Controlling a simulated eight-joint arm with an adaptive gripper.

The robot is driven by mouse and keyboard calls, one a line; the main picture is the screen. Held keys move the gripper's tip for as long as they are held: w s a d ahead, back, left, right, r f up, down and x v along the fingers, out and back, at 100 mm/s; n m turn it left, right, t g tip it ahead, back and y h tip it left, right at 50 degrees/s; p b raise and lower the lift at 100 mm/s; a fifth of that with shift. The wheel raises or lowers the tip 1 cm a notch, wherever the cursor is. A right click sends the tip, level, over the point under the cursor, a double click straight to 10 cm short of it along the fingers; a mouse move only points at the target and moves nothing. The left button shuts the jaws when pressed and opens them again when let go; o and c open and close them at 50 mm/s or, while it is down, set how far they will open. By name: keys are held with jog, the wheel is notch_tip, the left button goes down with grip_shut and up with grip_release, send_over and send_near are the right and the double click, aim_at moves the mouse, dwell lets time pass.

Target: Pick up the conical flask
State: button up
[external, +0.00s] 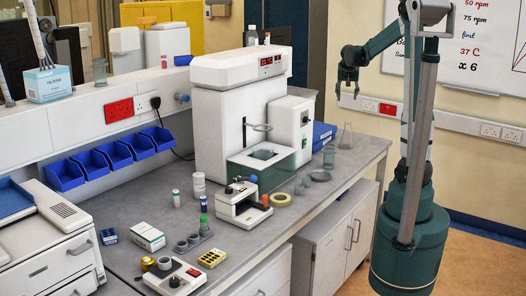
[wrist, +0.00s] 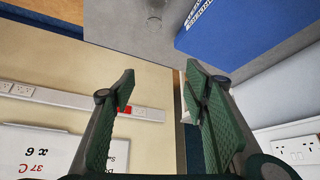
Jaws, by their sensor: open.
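The conical flask (external: 345,137) is clear glass and stands upright near the far end of the grey bench, right of the blue box. In the external view my gripper (external: 347,90) hangs above the flask in the picture, apart from it; the exact depth between them is hard to tell. In the wrist view my gripper (wrist: 159,76) has its two green fingers spread with nothing between them. A faint clear glass shape (wrist: 153,19), probably the flask, shows on the bench near the top edge.
The blue box (external: 324,136) is left of the flask and also shows in the wrist view (wrist: 225,30). A tall white machine (external: 240,120) stands farther left. The wall with sockets is behind.

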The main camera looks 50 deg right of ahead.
aim_at(348, 125)
notch_tip(348, 125, down, 16)
jog(key=d, duration=0.2)
jog(key=shift+s+d, duration=0.15)
jog(key=shift+s, duration=0.1)
jog(key=shift+f, duration=0.15)
jog(key=shift+x, duration=1.25)
jog(key=shift+d, duration=0.1)
jog(key=shift+b+x, duration=0.3)
jog(key=shift+x, duration=2.25)
jog(key=shift+c, duration=0.7)
jog(key=c, duration=1.1)
